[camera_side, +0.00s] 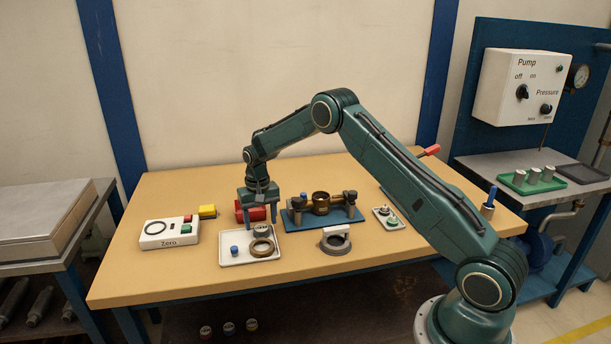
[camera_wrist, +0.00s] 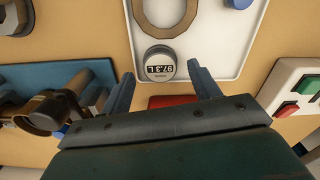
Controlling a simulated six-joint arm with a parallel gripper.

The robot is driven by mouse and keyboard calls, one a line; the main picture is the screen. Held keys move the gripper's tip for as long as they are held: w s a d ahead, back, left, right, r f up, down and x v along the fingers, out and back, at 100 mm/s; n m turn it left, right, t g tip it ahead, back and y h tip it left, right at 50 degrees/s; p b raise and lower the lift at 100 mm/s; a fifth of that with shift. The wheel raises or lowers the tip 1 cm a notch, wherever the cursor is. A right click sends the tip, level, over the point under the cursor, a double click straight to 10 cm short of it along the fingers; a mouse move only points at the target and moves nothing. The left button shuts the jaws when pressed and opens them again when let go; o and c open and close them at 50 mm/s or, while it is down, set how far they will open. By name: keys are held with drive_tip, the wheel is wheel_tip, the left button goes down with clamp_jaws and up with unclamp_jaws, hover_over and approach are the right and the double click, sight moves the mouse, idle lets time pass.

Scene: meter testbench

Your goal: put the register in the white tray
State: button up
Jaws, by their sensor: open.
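The register is a round grey piece with a display reading 97.3 L (camera_wrist: 160,62). It sits in the white tray (camera_wrist: 236,66), face up, close to the tray edge; the side view shows it (camera_side: 260,232) at the back right of the tray (camera_side: 229,262). A bronze-coloured ring (camera_side: 263,247) and a small blue piece (camera_side: 234,250) are also in the tray. My gripper (camera_side: 260,226) is open, pointing down over the back of the tray. In the wrist view its fingertips (camera_wrist: 163,75) are spread to either side of the register, with gaps and no visible contact.
A red block (camera_side: 254,212) stands behind the tray. The blue fixture with a brass body (camera_side: 320,203) is to the right, with a grey ring-like part (camera_side: 335,241) in front of it. The Zero box (camera_side: 168,233) and a yellow block (camera_side: 207,211) are left. The front-left tabletop is clear.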

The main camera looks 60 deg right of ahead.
wheel_tip(320, 180, up, 10)
idle(0.5)
drive_tip(key=shift+r, duration=0.15)
idle(0.3)
wheel_tip(320, 180, up, 12)
drive_tip(key=n+t, duration=0.1)
drive_tip(key=n, duration=0.1)
hover_over(261, 228)
drive_tip(key=s+a, duration=0.5)
drive_tip(key=s, duration=0.2)
drive_tip(key=s+a+r+n+t, duration=0.15)
drive_tip(key=s+a+r, duration=0.25)
drive_tip(key=s+r, duration=0.4)
drive_tip(key=s+a+f+n+t, duration=0.1)
drive_tip(key=s+a, duration=0.1)
drive_tip(key=s, duration=1)
drive_tip(key=s+a+f+n+t, duration=0.1)
drive_tip(key=s+a+n+t, duration=0.1)
drive_tip(key=s, duration=1)
drive_tip(key=shift+a+f, duration=0.2)
drive_tip(key=shift+a, duration=0.35)
